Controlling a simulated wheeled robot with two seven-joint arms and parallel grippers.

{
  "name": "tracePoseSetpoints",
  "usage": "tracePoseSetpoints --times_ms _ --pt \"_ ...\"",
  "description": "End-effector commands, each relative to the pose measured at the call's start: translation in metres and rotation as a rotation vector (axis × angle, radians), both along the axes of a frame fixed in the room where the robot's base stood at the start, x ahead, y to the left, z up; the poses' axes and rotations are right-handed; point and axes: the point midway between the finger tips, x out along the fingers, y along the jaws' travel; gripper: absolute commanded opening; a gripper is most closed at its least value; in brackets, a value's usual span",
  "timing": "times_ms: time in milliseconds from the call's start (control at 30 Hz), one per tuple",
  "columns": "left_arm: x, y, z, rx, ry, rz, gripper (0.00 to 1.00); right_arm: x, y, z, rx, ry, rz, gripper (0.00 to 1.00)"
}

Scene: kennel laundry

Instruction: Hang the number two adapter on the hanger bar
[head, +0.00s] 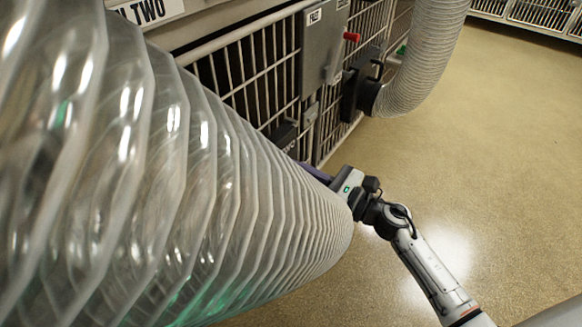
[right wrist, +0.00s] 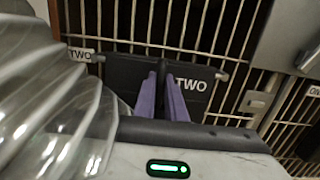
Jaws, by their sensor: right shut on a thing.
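The black number two adapter (right wrist: 200,103) carries a white TWO label and lies close against the cage front in the right wrist view. In the head view only its dark edge (head: 284,136) shows past the hose. My right gripper (right wrist: 166,72) is shut on the adapter with its purple fingers; it also shows in the head view (head: 308,168). A horizontal metal bar (right wrist: 150,45) runs at the adapter's top edge, with a small TWO tag (right wrist: 80,55) at its left. I cannot tell whether the adapter hooks over it. My left gripper is not in view.
A large clear ribbed hose (head: 190,180) fills the left of the head view and hides much of the cage. A second hose (head: 425,60) joins a black fitting (head: 362,97) on the cage. A grey panel (head: 322,45) has a red knob (head: 352,37). The floor at right is clear.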

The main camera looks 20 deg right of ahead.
Motion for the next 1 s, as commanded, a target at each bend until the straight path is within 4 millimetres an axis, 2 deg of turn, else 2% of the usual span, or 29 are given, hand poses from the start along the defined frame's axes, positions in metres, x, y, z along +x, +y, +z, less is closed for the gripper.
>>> tracePoseSetpoints --times_ms 433,467,567,1000 --pt "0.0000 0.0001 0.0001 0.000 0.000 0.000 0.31 0.0007 0.0001 -0.0016 0.005 -0.004 0.000 0.00" --pt "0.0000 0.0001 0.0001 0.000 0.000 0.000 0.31 0.0007 0.0001 -0.0015 0.004 -0.005 0.000 0.14" --pt "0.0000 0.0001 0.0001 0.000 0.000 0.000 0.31 0.0006 0.0000 -0.0020 0.003 -0.004 0.000 0.31" --pt "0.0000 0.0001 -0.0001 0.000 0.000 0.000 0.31 -0.0045 -0.0037 -0.0064 0.000 0.004 -0.001 0.32"
